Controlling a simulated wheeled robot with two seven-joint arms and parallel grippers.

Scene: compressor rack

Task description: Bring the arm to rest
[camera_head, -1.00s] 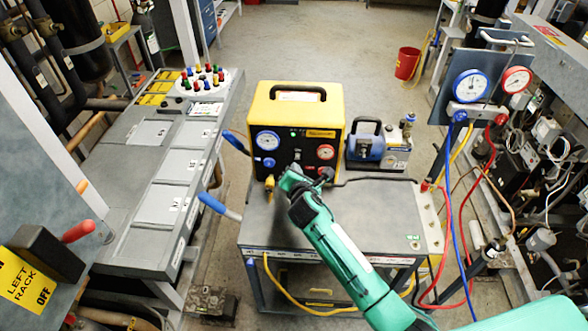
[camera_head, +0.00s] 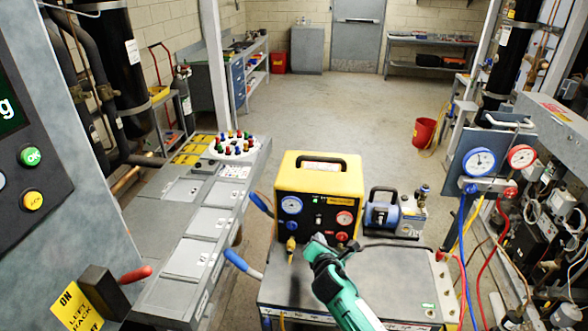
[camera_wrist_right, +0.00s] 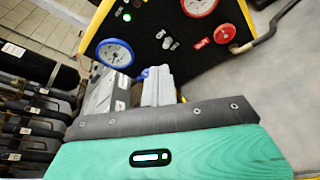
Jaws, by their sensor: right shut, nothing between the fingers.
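My right arm, green with a dark wrist, comes in from the bottom of the head view. Its gripper (camera_head: 318,241) is shut and empty, in front of the lower face of the yellow recovery machine (camera_head: 346,174). In the right wrist view the shut grey fingers (camera_wrist_right: 157,84) point toward that machine's black panel (camera_wrist_right: 165,42), with its blue gauge and red gauge. I cannot tell the exact gap between fingers and panel. My left gripper is not in view.
The machine stands on a grey cart (camera_head: 400,285) beside a blue pump (camera_head: 384,214). A gauge manifold (camera_head: 486,186) with hoses hangs at the right. A long grey bench (camera_head: 185,230) lies left. A red bucket (camera_head: 424,132) stands on the open floor behind.

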